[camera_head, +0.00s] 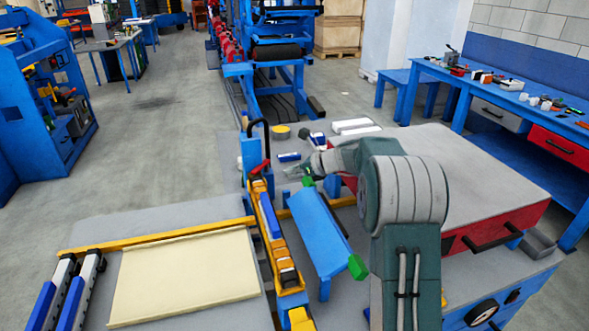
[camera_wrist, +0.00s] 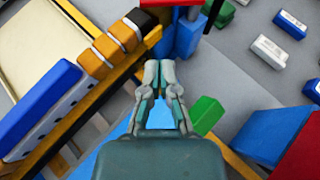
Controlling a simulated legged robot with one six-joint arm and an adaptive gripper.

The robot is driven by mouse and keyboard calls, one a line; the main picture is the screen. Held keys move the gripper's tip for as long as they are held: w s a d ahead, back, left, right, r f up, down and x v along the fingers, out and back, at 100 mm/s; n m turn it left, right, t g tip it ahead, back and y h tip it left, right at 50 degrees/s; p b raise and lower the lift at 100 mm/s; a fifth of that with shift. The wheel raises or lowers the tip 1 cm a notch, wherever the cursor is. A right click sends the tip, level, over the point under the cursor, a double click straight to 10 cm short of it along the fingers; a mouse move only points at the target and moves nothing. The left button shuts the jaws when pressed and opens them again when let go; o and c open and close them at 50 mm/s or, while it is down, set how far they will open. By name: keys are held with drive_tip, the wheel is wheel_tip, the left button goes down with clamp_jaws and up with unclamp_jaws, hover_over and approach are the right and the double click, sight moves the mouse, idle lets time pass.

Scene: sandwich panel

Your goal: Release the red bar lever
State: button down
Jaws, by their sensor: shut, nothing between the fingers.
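The red bar lever (camera_head: 260,167) is a short red bar at the far end of the yellow rail, below a black bent handle (camera_head: 258,126). It appears tilted in the head view. A red piece (camera_wrist: 171,2), probably the same lever, is cut off by the top edge of the wrist view. My gripper (camera_wrist: 159,66) is shut and empty, its fingertips together. In the head view my gripper (camera_head: 303,170) is small, to the right of the lever and apart from it.
A blue sloped panel (camera_head: 318,232) with green end blocks lies below my arm. A yellow rail with blue blocks (camera_head: 270,215) runs to its left. A cream panel (camera_head: 185,277) lies at the front left. A grey-topped red cabinet (camera_head: 470,170) stands at right.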

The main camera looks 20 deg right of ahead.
sight(265, 170)
drive_tip(key=x, duration=0.2)
drive_tip(key=r+x, duration=0.1)
drive_tip(key=x, duration=0.5)
drive_tip(key=shift+w+a+r, duration=0.15)
drive_tip(key=shift+w+a, duration=0.2)
drive_tip(key=shift+a, duration=0.1)
drive_tip(key=shift+w+a, duration=0.25)
drive_tip(key=shift+w, duration=0.05)
drive_tip(key=shift+a, duration=0.1)
